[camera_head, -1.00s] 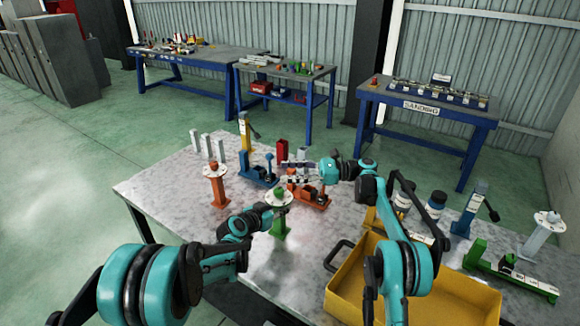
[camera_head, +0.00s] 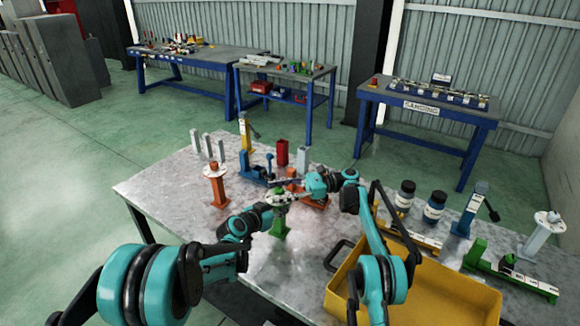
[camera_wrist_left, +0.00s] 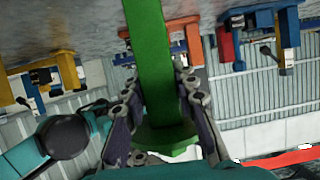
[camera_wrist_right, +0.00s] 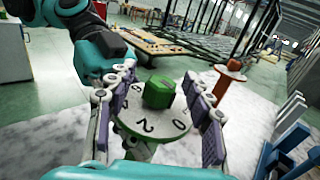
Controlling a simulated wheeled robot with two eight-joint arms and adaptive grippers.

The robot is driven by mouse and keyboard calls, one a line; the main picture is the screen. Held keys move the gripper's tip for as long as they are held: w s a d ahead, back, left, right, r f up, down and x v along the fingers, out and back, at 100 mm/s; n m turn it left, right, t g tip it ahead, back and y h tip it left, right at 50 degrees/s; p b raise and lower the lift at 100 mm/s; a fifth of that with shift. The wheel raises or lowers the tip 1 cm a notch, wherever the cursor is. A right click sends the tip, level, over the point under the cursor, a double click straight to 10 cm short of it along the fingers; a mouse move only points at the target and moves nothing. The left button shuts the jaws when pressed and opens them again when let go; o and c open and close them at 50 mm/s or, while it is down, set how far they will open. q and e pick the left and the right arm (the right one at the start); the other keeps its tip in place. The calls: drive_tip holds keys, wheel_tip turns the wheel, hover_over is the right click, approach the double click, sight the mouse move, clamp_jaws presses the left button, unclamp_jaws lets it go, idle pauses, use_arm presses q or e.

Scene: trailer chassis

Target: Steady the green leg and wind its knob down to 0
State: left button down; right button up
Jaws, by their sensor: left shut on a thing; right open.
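The green leg (camera_head: 279,229) stands upright on the grey table, its white dial (camera_wrist_right: 148,122) and green knob (camera_wrist_right: 160,92) on top. My left gripper (camera_wrist_left: 157,82) is shut on the leg's post, below the dial; the post (camera_wrist_left: 150,45) shows between its fingers in the left wrist view. My right gripper (camera_wrist_right: 160,80) is open, its fingers on either side of the knob and apart from it. Digits such as 0 and 2 show on the dial's near side in the right wrist view. I cannot tell which number the knob points to.
An orange leg (camera_head: 216,186) with its own dial stands to the left. Blue and orange clamp pieces (camera_head: 254,172) lie behind the green leg. A yellow tray (camera_head: 420,300) fills the front right of the table. Bare tabletop lies at the front left.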

drive_tip(key=shift+w+m+t, duration=0.1)
drive_tip(key=shift+m+t, duration=0.2)
drive_tip(key=shift+t, duration=0.2)
drive_tip(key=m+t, duration=0.1)
drive_tip(key=t, duration=0.1)
drive_tip(key=m+t, duration=0.2)
drive_tip(key=t, duration=0.1)
drive_tip(key=shift+s+r, duration=0.1)
drive_tip(key=shift+s, duration=0.1)
drive_tip(key=shift+d+m+t, duration=0.35)
drive_tip(key=shift+m+t, duration=0.15)
drive_tip(key=shift+t, duration=0.1)
drive_tip(key=v, duration=1.1)
drive_tip(key=w+a+f+g+h, duration=0.25)
drive_tip(key=w+h, duration=0.25)
drive_tip(key=h, duration=0.4)
drive_tip(key=s+a+r+m+h, duration=0.1)
drive_tip(key=s+a+r+h, duration=0.1)
drive_tip(key=r, duration=0.4)
drive_tip(key=s+a+r+m+h, duration=0.1)
drive_tip(key=s+a+r+h, duration=0.1)
drive_tip(key=r, duration=0.5)
drive_tip(key=shift+a+r+m+h, duration=0.25)
drive_tip(key=shift+a+m+h, duration=0.15)
drive_tip(key=shift+a+h, duration=0.25)
drive_tip(key=shift+s, duration=0.15)
